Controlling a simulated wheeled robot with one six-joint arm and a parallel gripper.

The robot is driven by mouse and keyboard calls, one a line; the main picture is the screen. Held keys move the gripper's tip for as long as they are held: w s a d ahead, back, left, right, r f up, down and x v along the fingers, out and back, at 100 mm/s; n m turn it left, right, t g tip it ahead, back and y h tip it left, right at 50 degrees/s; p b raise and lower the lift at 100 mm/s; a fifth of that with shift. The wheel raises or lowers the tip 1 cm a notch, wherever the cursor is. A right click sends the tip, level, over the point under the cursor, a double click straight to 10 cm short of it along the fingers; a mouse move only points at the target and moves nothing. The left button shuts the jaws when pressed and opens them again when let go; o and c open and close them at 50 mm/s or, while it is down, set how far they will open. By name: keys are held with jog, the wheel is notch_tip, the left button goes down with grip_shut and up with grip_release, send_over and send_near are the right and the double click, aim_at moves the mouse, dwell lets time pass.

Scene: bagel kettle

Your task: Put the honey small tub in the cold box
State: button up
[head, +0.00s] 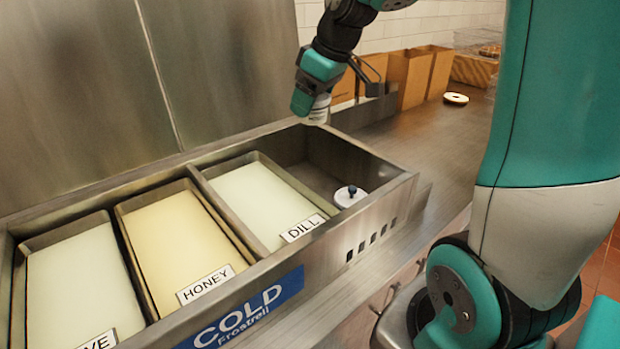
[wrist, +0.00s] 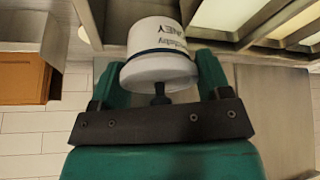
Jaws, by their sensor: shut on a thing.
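The honey small tub (wrist: 158,42) is white with a dark band, a knob and a label reading HONEY, upside down in the wrist view. My gripper (wrist: 158,98) is shut on it at the knob end. In the head view my gripper (head: 308,101) holds the tub (head: 320,108) above the back rim of the cold box (head: 343,241). The cold box is a steel bin with a blue COLD sign. Its right-hand compartment (head: 318,178) has bare floor around another white tub (head: 349,195) with a dark blue knob, standing in the front corner.
Long pans fill the rest of the cold box: a honey pan (head: 180,240), a dill pan (head: 258,200) and a partly cut-off one (head: 72,290). Steel panels rise behind the box.

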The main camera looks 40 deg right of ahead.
notch_tip(320, 180, down, 17)
jog(key=shift+r, duration=0.1)
dwell(0.3)
jog(key=shift+f+b, duration=0.2)
jog(key=shift+b, duration=0.1)
jog(key=o, duration=0.7)
jog(key=shift+c, duration=0.2)
